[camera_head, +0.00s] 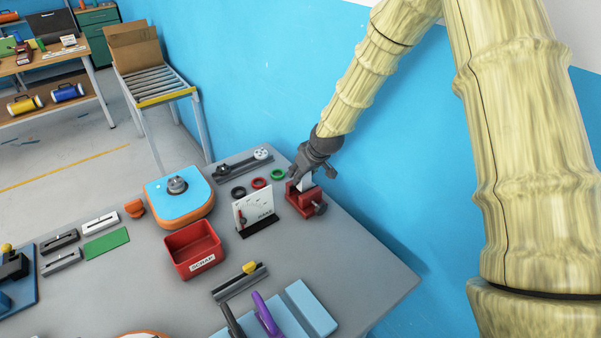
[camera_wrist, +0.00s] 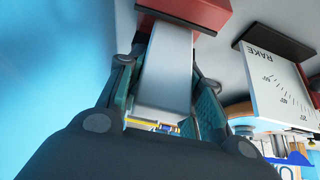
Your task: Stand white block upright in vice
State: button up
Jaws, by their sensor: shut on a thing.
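The white block (camera_head: 305,183) stands at the red vice (camera_head: 304,203), near the table's back right edge. My gripper (camera_head: 318,172) is above the vice and shut on the block. In the wrist view the white block (camera_wrist: 166,62) lies between my two fingers, with its far end at the dark jaws of the red vice (camera_wrist: 190,12). The block looks about upright in the head view. My fingers partly cover it, and I cannot tell whether the vice jaws grip it.
A white gauge board marked RAKE (camera_head: 254,208) stands just left of the vice. Several coloured rings (camera_head: 259,183) lie behind it. A red SCRAP bin (camera_head: 193,249) and a blue-topped unit (camera_head: 179,196) are farther left.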

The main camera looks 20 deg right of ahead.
jog(key=shift+f+b, duration=0.4)
jog(key=shift+f, duration=0.4)
jog(key=o, duration=1.1)
jog(key=shift+r, duration=0.1)
jog(key=v, duration=1.1)
jog(key=shift+s+r, duration=0.25)
jog(key=shift+s, duration=0.05)
jog(key=shift+d, duration=0.15)
